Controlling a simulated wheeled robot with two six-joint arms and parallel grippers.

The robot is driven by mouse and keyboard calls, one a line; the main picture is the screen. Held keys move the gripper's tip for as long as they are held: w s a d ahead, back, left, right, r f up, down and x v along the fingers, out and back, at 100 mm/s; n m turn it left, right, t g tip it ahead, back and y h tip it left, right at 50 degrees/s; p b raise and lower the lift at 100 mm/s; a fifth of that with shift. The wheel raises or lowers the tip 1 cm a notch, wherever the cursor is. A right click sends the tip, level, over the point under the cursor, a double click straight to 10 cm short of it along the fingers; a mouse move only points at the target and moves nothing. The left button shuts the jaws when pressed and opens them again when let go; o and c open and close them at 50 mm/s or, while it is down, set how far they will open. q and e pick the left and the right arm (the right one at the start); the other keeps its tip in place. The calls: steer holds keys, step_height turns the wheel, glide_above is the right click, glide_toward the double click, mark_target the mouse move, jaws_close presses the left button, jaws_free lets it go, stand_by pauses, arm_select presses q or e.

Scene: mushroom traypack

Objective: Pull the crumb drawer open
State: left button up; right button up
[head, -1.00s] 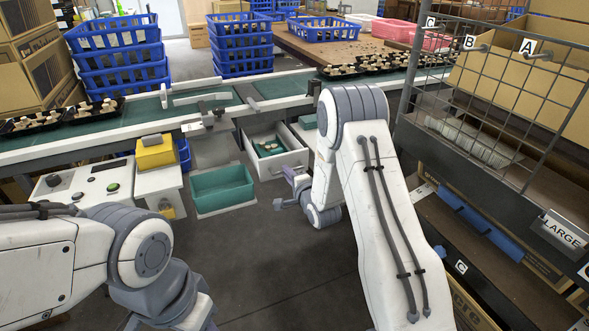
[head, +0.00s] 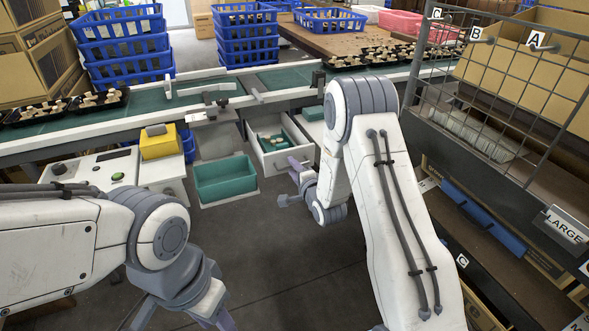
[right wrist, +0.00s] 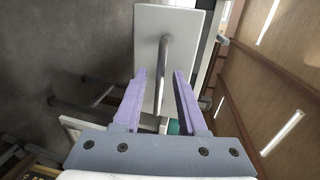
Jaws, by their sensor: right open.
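The crumb drawer (head: 287,158) is a white drawer under the conveyor. It stands partly out, with a green inside and a few pale pieces in it. Its white front (right wrist: 184,45) fills the middle of the right wrist view, with a grey bar handle (right wrist: 164,70). My right gripper (head: 296,168) is at the drawer front; in the right wrist view its purple fingers (right wrist: 160,73) are open on either side of the handle, with gaps visible. My left gripper is mostly cut off at the bottom of the head view, and its jaws cannot be read.
A teal bin (head: 225,180) stands left of the drawer. The conveyor (head: 150,117) runs above, with trays of mushrooms. A yellow box (head: 159,145) sits on the control stand at left. A wire rack (head: 500,75) stands close at right. The floor (head: 275,240) before the drawer is clear.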

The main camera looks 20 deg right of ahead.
steer(key=shift+s, duration=0.1)
steer(key=v, duration=1)
steer(key=shift+s+p, duration=0.15)
steer(key=shift+p, duration=0.3)
